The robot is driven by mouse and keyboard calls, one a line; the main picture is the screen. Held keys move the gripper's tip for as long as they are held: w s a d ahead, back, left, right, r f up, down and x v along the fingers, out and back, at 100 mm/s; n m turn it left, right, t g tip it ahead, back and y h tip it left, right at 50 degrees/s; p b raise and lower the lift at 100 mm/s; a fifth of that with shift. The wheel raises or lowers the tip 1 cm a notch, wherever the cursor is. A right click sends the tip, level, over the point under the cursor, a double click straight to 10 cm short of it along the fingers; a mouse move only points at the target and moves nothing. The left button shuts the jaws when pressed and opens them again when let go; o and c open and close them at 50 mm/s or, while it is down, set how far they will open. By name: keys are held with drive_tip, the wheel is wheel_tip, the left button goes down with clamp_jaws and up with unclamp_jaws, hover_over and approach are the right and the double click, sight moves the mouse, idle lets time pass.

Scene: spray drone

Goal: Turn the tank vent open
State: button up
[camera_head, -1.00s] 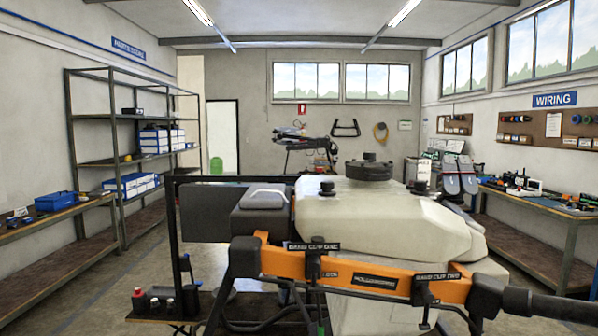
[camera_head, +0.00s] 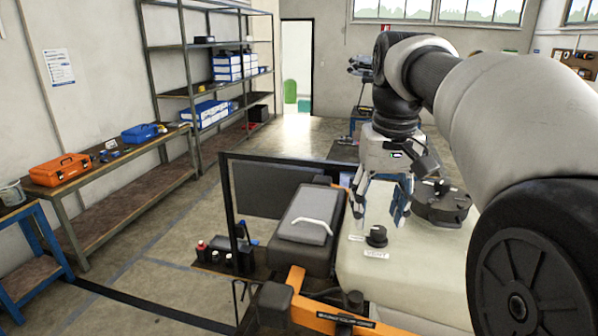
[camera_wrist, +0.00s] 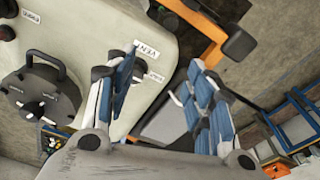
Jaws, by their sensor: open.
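The tank vent is a small black knob (camera_head: 377,236) on top of the cream tank (camera_head: 430,262), with a white VENT label (camera_head: 376,254) in front of it. Which way the knob is turned is too small to tell. My gripper (camera_head: 380,214) points down, open and empty, just above and behind the knob, apparently not touching it. In the wrist view my gripper's blue-padded fingers (camera_wrist: 165,62) are spread wide.
A large black cap (camera_head: 441,203) stands on the tank right of my gripper; its raised handle shows in the wrist view (camera_wrist: 40,70). A dark grey box with a pale handle (camera_head: 303,216) sits left of the tank. An orange frame bar (camera_head: 318,313) runs in front.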

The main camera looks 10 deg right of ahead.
wheel_tip(320, 180, up, 8)
drive_tip(key=g+p, duration=0.1)
drive_tip(key=p, duration=0.6)
hover_over(379, 229)
wheel_tip(379, 229, down, 17)
drive_tip(key=b, duration=0.3)
drive_tip(key=shift+s, duration=0.1)
drive_tip(key=shift+c, duration=0.4)
drive_tip(key=c, duration=1)
